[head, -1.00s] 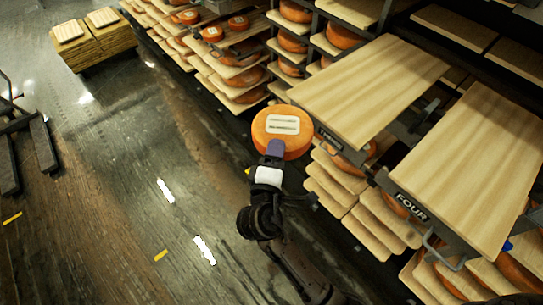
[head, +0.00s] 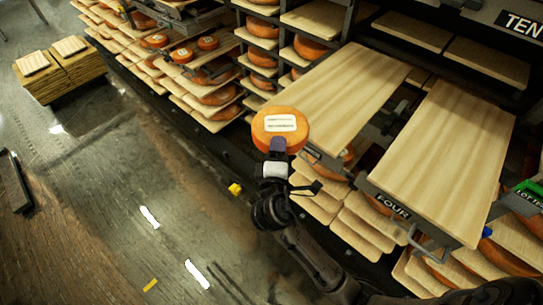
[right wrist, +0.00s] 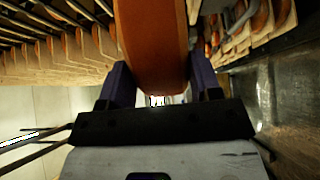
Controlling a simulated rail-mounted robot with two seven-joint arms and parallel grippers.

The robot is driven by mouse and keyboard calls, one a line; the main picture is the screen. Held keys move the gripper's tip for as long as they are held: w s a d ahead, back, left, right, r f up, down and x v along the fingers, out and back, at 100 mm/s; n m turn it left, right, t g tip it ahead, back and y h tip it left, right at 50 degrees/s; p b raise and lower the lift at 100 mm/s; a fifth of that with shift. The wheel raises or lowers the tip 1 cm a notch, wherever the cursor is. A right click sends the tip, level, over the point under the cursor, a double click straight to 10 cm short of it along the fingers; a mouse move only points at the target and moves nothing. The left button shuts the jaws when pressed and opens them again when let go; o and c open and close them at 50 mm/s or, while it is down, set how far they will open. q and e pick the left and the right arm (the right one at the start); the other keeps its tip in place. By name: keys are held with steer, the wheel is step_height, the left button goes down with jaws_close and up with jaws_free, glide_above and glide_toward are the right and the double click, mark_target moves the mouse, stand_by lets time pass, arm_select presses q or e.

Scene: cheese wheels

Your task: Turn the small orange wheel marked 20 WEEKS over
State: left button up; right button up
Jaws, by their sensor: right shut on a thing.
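An orange cheese wheel (head: 281,128) with a white label on its upward face is held in the air in the head view; the label's writing is too small to read. My right gripper (head: 278,146) is shut on the wheel's near edge. In the right wrist view the wheel (right wrist: 152,45) fills the space between the two purple fingers of the right gripper (right wrist: 152,88), with its orange rim towards the camera. The wheel's underside is hidden. My left gripper is not in view.
Two bare boards, one (head: 345,95) beside the held wheel and one (head: 450,160) marked FOUR, stick out from the racks. Shelves with several orange wheels (head: 208,43) stand behind. A stack of boards (head: 52,75) stands at the upper left. The floor (head: 120,180) at left is open.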

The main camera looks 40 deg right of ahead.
mark_target(303, 130)
steer(key=shift+w+d+r, duration=0.1)
steer(key=shift+w+d, duration=0.1)
steer(key=shift+d, duration=0.7)
steer(key=shift+w+d+r, duration=0.1)
steer(key=shift+w+d, duration=0.05)
steer(key=shift+d, duration=0.7)
steer(key=shift+w+d, duration=0.2)
steer(key=shift+d, duration=0.85)
steer(key=shift+w+d, duration=0.25)
steer(key=shift+d, duration=0.85)
steer(key=shift+w+d, duration=0.2)
steer(key=shift+d, duration=0.85)
steer(key=shift+f+b, duration=0.9)
steer(key=shift+f, duration=0.2)
steer(key=shift+f, duration=0.1)
steer(key=shift+a, duration=0.1)
steer(key=shift+f, duration=0.3)
